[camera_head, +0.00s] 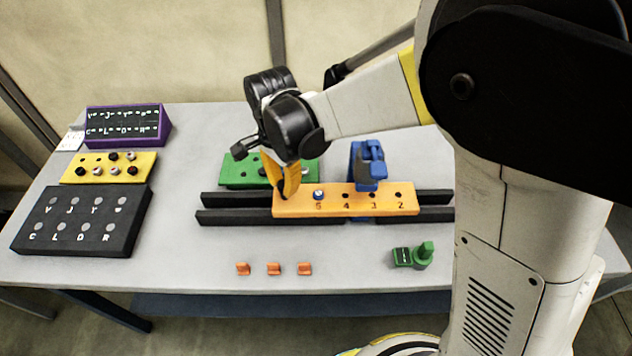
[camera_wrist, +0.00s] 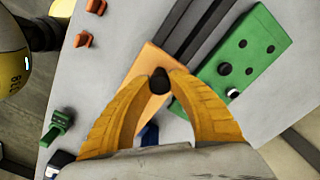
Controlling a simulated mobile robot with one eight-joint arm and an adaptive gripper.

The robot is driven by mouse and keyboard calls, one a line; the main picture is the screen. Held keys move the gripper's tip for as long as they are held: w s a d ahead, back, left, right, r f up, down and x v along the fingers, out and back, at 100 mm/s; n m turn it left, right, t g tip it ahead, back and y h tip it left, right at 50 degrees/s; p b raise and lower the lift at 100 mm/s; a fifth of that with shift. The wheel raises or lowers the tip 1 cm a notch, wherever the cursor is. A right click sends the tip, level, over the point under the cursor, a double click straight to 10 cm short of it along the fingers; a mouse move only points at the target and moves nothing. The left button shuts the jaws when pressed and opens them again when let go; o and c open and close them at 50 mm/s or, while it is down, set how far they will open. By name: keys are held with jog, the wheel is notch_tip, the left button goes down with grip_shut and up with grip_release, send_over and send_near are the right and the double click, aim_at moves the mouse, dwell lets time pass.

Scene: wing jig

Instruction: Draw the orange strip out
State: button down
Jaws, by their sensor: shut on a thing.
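The orange strip (camera_head: 330,207) lies across the black rails (camera_head: 238,216) in the head view, with numbered holes and a pale-topped peg (camera_head: 319,194) at 5. A blue clamp (camera_head: 368,165) stands over its rear edge. My gripper (camera_head: 283,192) points down at the strip's left end. In the wrist view its yellow fingers (camera_wrist: 160,84) close around a dark knob (camera_wrist: 159,80) at the strip's end; the strip (camera_wrist: 147,61) shows beyond and between them. The fingers hide the knob's base. I cannot tell from the picture how the knob joins the strip.
A green block (camera_head: 238,170) stands just behind the rails. Several small orange pieces (camera_head: 274,268) and a green device (camera_head: 412,255) lie in front. A black panel (camera_head: 80,222), yellow block (camera_head: 108,167) and purple box (camera_head: 128,124) stand left.

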jog(key=a, duration=1.9)
jog(key=shift+w, duration=0.3)
jog(key=shift+a, duration=0.15)
jog(key=c, duration=1.2)
grip_release()
jog(key=shift+a, duration=0.1)
jog(key=shift+o, duration=0.2)
jog(key=shift+r, duration=0.1)
notch_tip(320, 180, up, 12)
jog(key=shift+s, duration=0.1)
